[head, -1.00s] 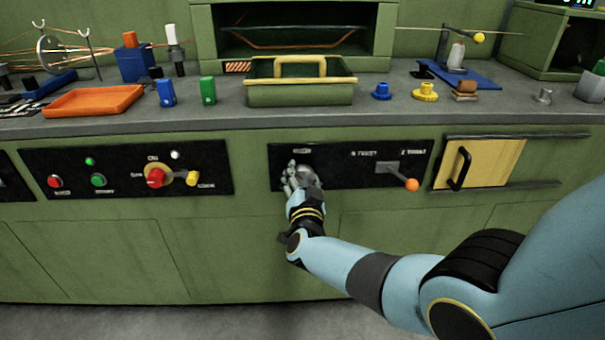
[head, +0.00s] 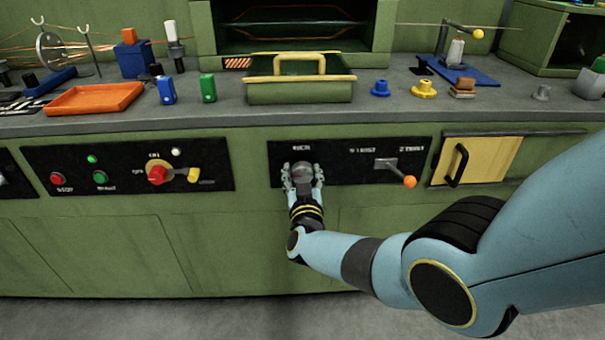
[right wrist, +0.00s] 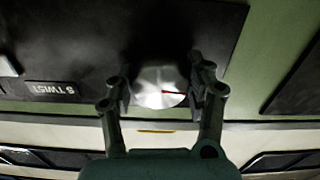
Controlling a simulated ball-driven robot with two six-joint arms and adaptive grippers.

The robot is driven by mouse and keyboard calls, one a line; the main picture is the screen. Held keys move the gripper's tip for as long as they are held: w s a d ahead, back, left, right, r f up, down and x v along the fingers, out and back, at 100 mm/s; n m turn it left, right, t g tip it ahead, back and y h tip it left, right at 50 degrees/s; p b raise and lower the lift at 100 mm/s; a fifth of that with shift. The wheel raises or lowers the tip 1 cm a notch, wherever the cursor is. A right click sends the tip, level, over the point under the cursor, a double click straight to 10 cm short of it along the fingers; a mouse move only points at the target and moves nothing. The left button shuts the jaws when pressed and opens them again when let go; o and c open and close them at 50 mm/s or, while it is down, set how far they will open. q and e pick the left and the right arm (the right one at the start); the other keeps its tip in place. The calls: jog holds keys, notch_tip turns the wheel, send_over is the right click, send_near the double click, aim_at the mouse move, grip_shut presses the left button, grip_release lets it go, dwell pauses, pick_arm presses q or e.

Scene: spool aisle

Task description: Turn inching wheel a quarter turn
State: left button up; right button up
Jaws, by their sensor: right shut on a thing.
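The inching wheel (head: 302,170) is a grey round knob on the black panel at the middle of the machine front. My right gripper (head: 302,179) is at the wheel with one finger on each side of it, shut on it. In the right wrist view the wheel (right wrist: 160,88) shows as a pale disc with a short red mark pointing to the right, between the fingers of my right gripper (right wrist: 162,92). The fingers hide the wheel's sides. My left gripper is not in view.
Right of the wheel is a lever with an orange knob (head: 410,182). A yellow door (head: 485,162) with a black handle is further right. A panel with a red rotary switch (head: 157,174) is to the left. A green carrier (head: 300,92) stands on the counter above.

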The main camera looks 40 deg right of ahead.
jog(key=shift+s+f, duration=0.1)
jog(key=shift+f, duration=0.05)
jog(key=o, duration=1.2)
jog(key=v, duration=1.2)
